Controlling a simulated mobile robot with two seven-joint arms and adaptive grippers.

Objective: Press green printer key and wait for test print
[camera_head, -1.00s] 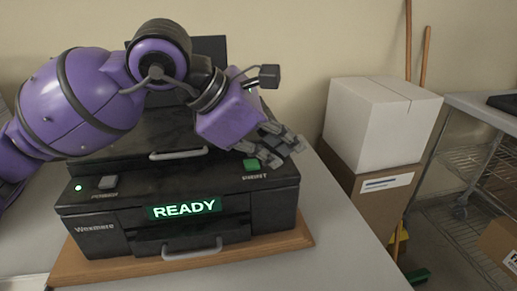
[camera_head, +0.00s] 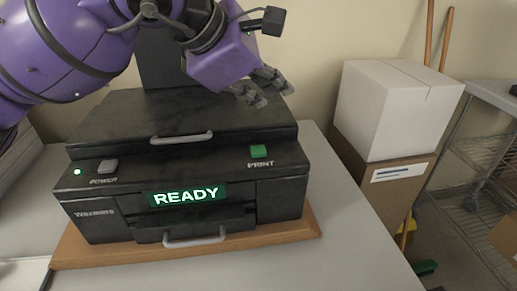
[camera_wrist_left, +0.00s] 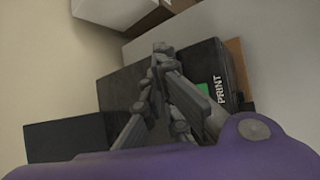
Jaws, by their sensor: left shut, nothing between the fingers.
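The black printer (camera_head: 195,125) stands on a wooden board (camera_head: 275,240) on a light table. Its green print key (camera_head: 259,151) is at the right of the front top, beside the word PRINT. The display (camera_head: 186,195) reads READY in glowing letters. My left gripper (camera_head: 265,92) is shut and empty, above the printer's right rear part, behind and apart from the green key. In the left wrist view the closed fingers (camera_wrist_left: 161,50) show over the printer, and the green key (camera_wrist_left: 203,88) is partly hidden behind a finger. My right gripper is not in view.
A grey power key (camera_head: 107,166) and a lit green lamp (camera_head: 77,172) are at the printer's left front. A white box (camera_head: 393,115) on a brown carton (camera_head: 385,190) stands right of the table. A wire shelf (camera_head: 485,160) is farther right. The table's front right is clear.

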